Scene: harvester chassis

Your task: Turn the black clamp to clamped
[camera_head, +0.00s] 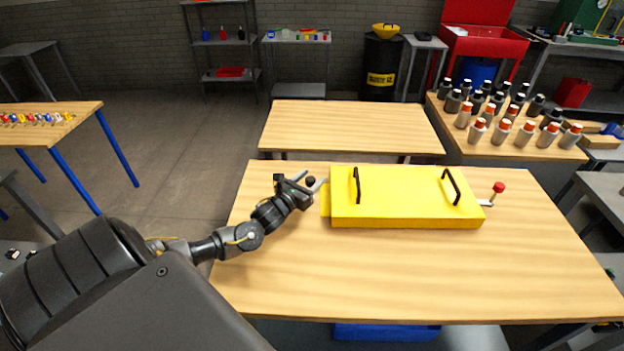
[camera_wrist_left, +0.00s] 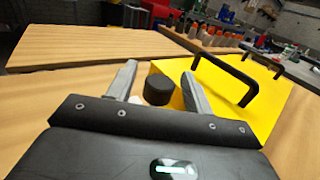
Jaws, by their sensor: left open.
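The black clamp shows as a round black knob (camera_head: 311,181) at the left end of the yellow chassis box (camera_head: 405,212). In the left wrist view the black knob (camera_wrist_left: 158,88) is between the two grey fingers, with a gap to the left finger and little space to the right one. My left gripper (camera_head: 309,179) is open around the knob and not closed on it; it also shows in the left wrist view (camera_wrist_left: 159,72). The clamp's lever is mostly hidden by the fingers and palm. My right gripper is not in view.
A red-knobbed clamp (camera_head: 498,188) is at the box's right end. Two black handles (camera_head: 357,185) stand on the box top, one close to my left gripper. The table (camera_head: 400,280) is bare in front of the box. Several bottles (camera_head: 500,127) stand on a table at the back right.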

